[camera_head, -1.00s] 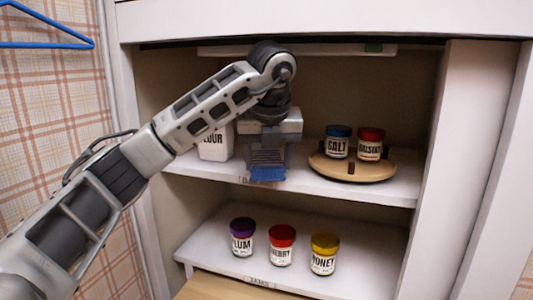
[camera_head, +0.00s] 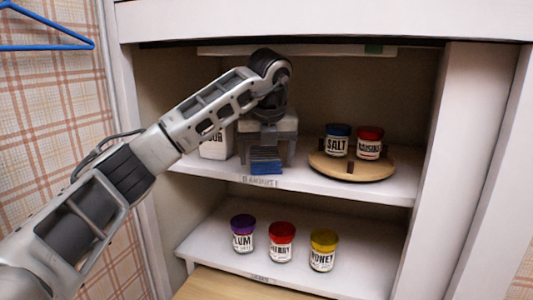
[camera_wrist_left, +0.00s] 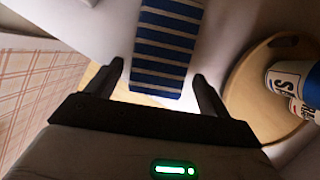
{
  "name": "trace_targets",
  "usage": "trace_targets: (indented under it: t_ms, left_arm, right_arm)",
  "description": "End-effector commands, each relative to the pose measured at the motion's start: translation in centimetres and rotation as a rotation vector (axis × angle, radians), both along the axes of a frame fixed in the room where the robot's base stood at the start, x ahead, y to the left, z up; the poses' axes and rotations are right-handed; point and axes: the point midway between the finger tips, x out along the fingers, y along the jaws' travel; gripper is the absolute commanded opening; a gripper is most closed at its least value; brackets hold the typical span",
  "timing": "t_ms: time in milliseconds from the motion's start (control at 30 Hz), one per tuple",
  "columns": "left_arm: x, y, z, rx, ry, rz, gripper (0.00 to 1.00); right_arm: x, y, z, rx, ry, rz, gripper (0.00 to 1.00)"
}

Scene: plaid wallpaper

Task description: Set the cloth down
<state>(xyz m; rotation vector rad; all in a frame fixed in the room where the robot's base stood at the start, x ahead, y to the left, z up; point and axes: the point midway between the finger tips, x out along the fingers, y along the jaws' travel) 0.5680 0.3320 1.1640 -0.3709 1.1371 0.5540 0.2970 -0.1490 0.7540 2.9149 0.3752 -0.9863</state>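The blue cloth with pale stripes (camera_head: 265,161) lies at the front edge of the middle shelf (camera_head: 386,189) in the camera_head view. It also shows in the left wrist view (camera_wrist_left: 168,45), flat between the two fingers. My left gripper (camera_head: 266,157) is over the cloth with its fingers spread apart. In the left wrist view the gripper (camera_wrist_left: 158,72) has a gap between its left finger and the cloth; the right finger is close to the cloth's edge. The cloth's far part is hidden under my gripper. My right gripper is in neither view.
A turntable (camera_head: 383,169) with a salt jar (camera_head: 337,141) and a red-lidded jar (camera_head: 369,143) is right of the cloth. A white flour container (camera_head: 213,149) stands at left, partly hidden. Plum (camera_head: 242,234), red-lidded (camera_head: 281,243) and honey (camera_head: 322,251) jars stand below.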

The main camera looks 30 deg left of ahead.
Motion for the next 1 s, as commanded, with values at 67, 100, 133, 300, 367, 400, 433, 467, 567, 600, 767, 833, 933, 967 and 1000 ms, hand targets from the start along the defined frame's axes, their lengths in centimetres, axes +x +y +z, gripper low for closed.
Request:
trace_targets:
  t_ms: [67,100,133,300,367,400,433,467,567,600,767,833,933,967,1000]
  left_arm:
    - [0.0,0.0,0.1,0.0,0.0,0.0,0.81]
    - [0.0,0.0,0.3,0.0,0.0,0.0,0.81]
    - [0.0,0.0,0.3,0.0,-0.001,0.0,0.81]
    - [-1.3,-1.1,1.1,0.001,-0.002,-0.004,0.81]
    - [-2.4,-1.8,1.0,0.002,-0.002,-0.006,0.81]
    - [-3.2,-2.3,1.0,0.004,-0.003,-0.006,0.81]
    - [-3.7,-2.7,1.5,0.005,-0.007,-0.005,0.81]
    - [-4.3,-3.1,1.5,0.006,-0.007,-0.005,0.81]
    - [-6.1,-4.4,1.5,0.005,-0.005,-0.004,0.81]
    - [-6.8,-4.9,1.5,0.004,-0.006,-0.004,0.81]
    - [-8.9,-6.5,1.4,0.002,-0.003,-0.002,0.81]
    - [-9.5,-6.9,1.4,0.001,-0.002,-0.002,0.81]
    - [-10.0,-7.3,1.3,0.001,-0.001,-0.001,0.81]
    - [-10.0,-7.3,1.3,0.0,0.0,-0.001,0.81]
    - [-10.1,-7.4,1.3,0.0,0.0,0.0,0.81]
  right_arm:
    - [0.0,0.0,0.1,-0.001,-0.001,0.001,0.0]
    - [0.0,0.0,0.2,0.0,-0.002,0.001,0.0]
    - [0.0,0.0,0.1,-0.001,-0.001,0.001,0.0]
    - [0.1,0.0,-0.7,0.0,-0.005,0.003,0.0]
    - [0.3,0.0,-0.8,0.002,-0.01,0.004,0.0]
    - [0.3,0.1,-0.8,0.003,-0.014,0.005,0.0]
    - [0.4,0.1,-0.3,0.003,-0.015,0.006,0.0]
    - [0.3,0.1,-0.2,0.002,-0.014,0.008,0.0]
    - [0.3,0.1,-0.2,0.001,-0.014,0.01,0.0]
    - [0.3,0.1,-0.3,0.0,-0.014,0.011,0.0]
    - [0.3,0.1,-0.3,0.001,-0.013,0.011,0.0]
    - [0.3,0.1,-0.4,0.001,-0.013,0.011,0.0]
    - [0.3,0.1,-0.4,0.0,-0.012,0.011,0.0]
    - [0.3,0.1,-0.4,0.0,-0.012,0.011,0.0]
    - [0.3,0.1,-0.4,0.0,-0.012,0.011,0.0]
